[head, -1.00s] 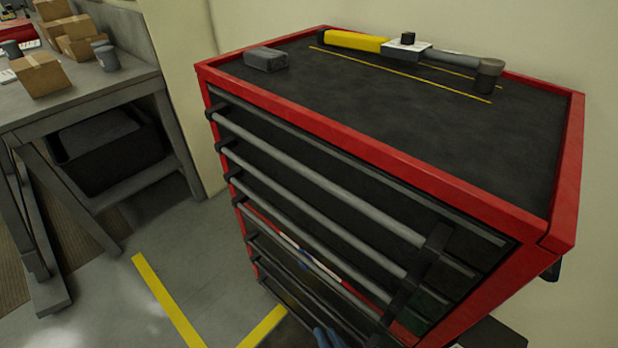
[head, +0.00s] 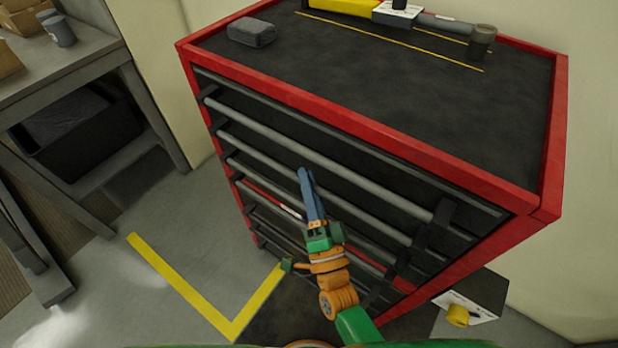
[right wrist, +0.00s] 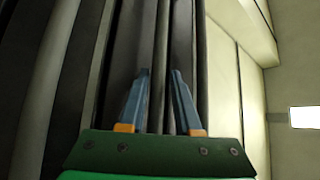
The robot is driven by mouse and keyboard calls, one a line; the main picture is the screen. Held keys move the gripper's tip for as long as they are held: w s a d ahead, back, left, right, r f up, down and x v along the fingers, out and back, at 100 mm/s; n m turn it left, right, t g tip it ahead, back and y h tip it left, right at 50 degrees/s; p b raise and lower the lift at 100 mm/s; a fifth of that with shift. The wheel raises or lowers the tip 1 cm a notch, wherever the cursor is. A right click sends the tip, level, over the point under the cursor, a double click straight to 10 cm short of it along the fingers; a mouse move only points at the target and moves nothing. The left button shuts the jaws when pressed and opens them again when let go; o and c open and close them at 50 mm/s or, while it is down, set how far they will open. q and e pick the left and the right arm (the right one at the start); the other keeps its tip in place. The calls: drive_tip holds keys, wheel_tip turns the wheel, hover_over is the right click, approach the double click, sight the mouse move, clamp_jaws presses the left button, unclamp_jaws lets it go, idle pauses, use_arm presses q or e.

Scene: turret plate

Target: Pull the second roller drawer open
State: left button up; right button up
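The red and black roller cabinet (head: 372,161) stands before me with a stack of drawers, all looking shut. Each has a long grey bar handle. The second handle from the top (head: 255,155) runs below the top handle (head: 320,157). My right gripper (head: 304,172) has its blue fingertips in front of the second handle, pointing at the cabinet. In the right wrist view my right gripper (right wrist: 160,72) has its two fingers apart, with upright-looking bars and dark drawer fronts beyond. My left gripper is not in view.
A grey block (head: 251,32) and a yellow-handled tool (head: 340,6) lie on the cabinet top. A grey workbench (head: 70,75) stands at the left. A box with a yellow knob (head: 458,315) is at the lower right. Yellow-lined floor (head: 180,287) lies clear at the left.

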drive_tip(key=shift+w+f, duration=0.1)
clamp_jaws()
idle(1.2)
